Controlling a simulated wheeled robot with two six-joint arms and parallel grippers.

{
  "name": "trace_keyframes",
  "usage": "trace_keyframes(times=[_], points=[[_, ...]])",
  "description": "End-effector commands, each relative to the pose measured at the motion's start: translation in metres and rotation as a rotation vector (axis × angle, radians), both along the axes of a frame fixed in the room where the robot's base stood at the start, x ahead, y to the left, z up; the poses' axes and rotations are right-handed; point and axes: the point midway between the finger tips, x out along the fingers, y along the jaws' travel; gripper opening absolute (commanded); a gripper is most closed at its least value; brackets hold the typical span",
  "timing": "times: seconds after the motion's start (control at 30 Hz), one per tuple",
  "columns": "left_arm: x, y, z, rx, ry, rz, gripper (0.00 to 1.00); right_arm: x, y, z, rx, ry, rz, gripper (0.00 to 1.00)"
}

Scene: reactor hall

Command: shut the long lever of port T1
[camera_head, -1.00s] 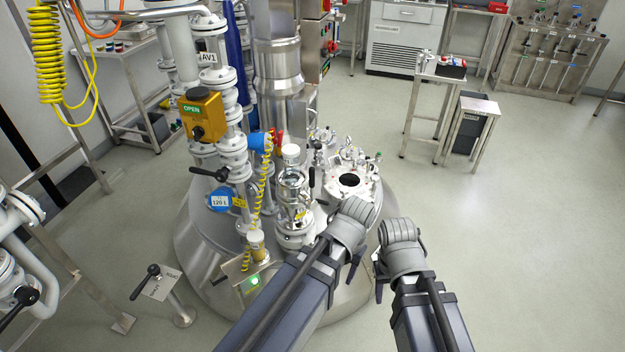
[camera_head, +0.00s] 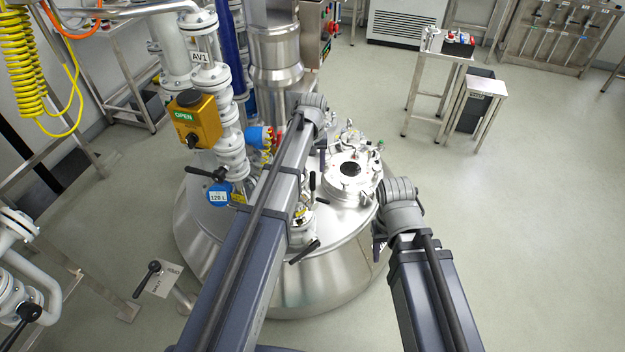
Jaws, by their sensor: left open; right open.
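The steel reactor vessel (camera_head: 330,275) stands in the middle, with a round open port (camera_head: 352,169) in its white flange on top. I cannot read a T1 label anywhere. A black lever (camera_head: 304,252) sticks out from the sight-glass fitting on the lid, partly behind my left arm; another dark upright handle (camera_head: 312,181) stands just beyond it. I cannot tell which belongs to T1. My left gripper (camera_head: 322,158) reaches over the lid, left of the open port, seemingly empty, its fingers mostly hidden. My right gripper (camera_head: 378,246) is open and empty at the vessel's right edge.
White pipework with an orange OPEN actuator (camera_head: 195,118) and a black lever (camera_head: 206,172) stands left of my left arm. A side table (camera_head: 441,45) stands at back right. The right floor is clear.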

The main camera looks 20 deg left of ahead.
Motion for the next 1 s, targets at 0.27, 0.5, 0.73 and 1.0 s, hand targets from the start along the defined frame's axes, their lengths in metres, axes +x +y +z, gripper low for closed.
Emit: trace_keyframes(times=[0.27,0.5,0.73,1.0], points=[[0.000,0.000,-0.031,0.000,0.000,-0.001,0.56,0.000,0.000,-0.032,0.000,0.000,0.000,0.48],[0.000,-0.001,-0.062,0.000,0.000,-0.002,0.56,0.000,0.000,-0.062,0.000,0.000,0.000,0.48],[0.000,0.000,-0.075,0.000,0.000,-0.002,0.56,0.000,0.000,-0.075,0.000,0.000,0.000,0.48],[0.000,0.000,-0.073,0.000,0.000,-0.002,0.55,0.000,0.000,-0.073,0.000,0.000,0.000,0.48]])
